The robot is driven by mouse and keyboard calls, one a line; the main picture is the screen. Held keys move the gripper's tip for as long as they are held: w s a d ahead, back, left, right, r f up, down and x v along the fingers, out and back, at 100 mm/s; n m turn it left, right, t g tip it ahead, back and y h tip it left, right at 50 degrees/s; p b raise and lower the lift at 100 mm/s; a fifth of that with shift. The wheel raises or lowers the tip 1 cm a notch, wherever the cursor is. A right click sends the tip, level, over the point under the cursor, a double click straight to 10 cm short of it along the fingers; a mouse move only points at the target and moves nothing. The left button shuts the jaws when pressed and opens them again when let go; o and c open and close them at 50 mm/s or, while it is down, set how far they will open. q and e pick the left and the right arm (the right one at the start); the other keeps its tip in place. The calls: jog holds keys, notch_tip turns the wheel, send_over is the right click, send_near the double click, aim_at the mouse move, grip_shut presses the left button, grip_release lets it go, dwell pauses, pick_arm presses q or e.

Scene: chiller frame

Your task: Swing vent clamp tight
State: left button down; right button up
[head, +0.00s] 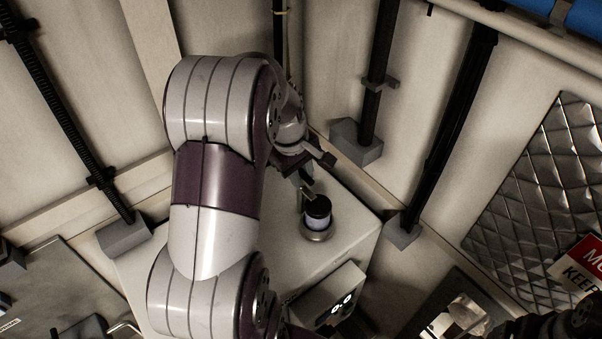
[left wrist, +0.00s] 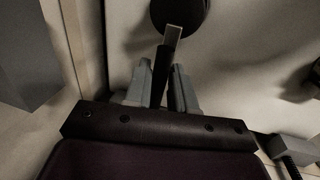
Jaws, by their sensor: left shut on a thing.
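The vent (head: 317,222) is a short pale cylinder with a black round cap, upright on a white box in the head view. A slim clamp lever (head: 307,190) is beside the cap, partly hidden by my gripper. In the left wrist view the lever (left wrist: 162,68) has a dark handle and a bare metal end that meets the black cap (left wrist: 181,15). My left gripper (head: 305,178) is shut on the lever; its two grey fingers (left wrist: 167,85) flank the handle in the left wrist view. I cannot make out my right gripper.
The white box (head: 352,243) carries a small grey unit (head: 331,298) with two lit spots on its front. Black posts (head: 377,90) and pale wall panels stand behind. A quilted metal panel (head: 540,200) and a red-and-white sign (head: 585,268) are at the right.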

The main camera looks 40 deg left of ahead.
pick_arm(q)
jog(key=shift+f, duration=0.1)
jog(key=c, duration=1)
grip_release()
jog(key=shift+s, duration=0.1)
jog(key=r+p, duration=0.1)
jog(key=r, duration=0.3)
jog(key=s+r+p, duration=0.1)
jog(key=r, duration=0.3)
jog(key=s+a+r, duration=0.1)
jog(key=r, duration=0.3)
jog(key=shift+s+r+p, duration=0.2)
jog(key=shift+r+p, duration=0.05)
jog(key=shift+p, duration=0.15)
